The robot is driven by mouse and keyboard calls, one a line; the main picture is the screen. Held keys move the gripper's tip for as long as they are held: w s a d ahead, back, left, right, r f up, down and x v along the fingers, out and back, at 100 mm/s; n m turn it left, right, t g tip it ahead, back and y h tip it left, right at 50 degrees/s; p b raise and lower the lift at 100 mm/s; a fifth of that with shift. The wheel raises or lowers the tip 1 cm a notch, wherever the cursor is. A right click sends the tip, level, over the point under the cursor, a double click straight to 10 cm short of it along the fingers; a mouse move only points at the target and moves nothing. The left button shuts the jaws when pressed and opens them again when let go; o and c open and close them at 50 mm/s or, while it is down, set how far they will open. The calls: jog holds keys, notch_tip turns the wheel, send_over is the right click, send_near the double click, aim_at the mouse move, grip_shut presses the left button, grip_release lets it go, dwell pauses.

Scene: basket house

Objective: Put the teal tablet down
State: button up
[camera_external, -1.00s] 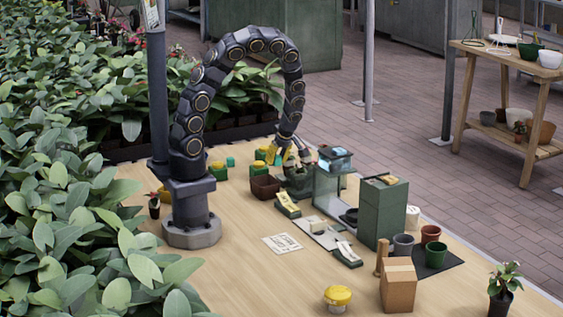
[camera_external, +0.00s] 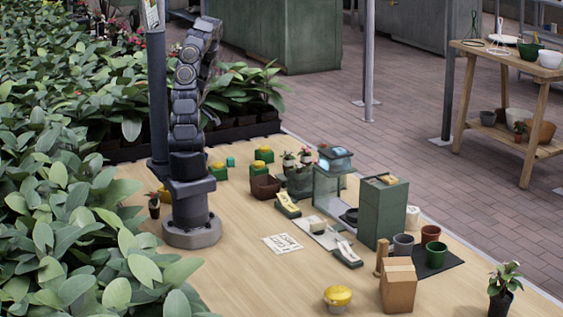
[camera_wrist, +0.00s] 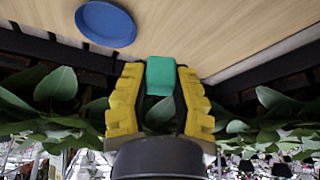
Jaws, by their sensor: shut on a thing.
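The teal tablet (camera_wrist: 160,77) shows in the wrist view between the yellow fingers of my gripper (camera_wrist: 158,82). My gripper is shut on it. A wooden tabletop lies beyond the tablet, with a round blue dish (camera_wrist: 105,23) at upper left, apart from the tablet. In the external view my gripper and the held tablet are hidden behind my raised arm. I cannot tell how high the tablet is above the table.
A brown bin (camera_external: 265,187), a green cabinet (camera_external: 383,212) and a cardboard box (camera_external: 398,285) stand farther right. Dense leafy plants (camera_external: 70,200) border the left side.

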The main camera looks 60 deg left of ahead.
jog(key=w+a+f, duration=0.1)
jog(key=a+f, duration=0.2)
jog(key=a, duration=0.1)
jog(key=w+a+f, duration=0.2)
jog(key=a+f, duration=0.1)
jog(key=a, duration=0.1)
jog(key=w+a+f, duration=0.1)
jog(key=a+f, duration=0.2)
jog(key=a, duration=0.1)
jog(key=shift+w+a+f, duration=0.15)
jog(key=shift+a+f, duration=0.05)
jog(key=shift+a, duration=0.15)
jog(key=shift+a+f, duration=0.15)
jog(key=shift+f, duration=1.6)
jog(key=shift+f, duration=0.15)
jog(key=o, duration=0.4)
jog(key=shift+o, duration=0.2)
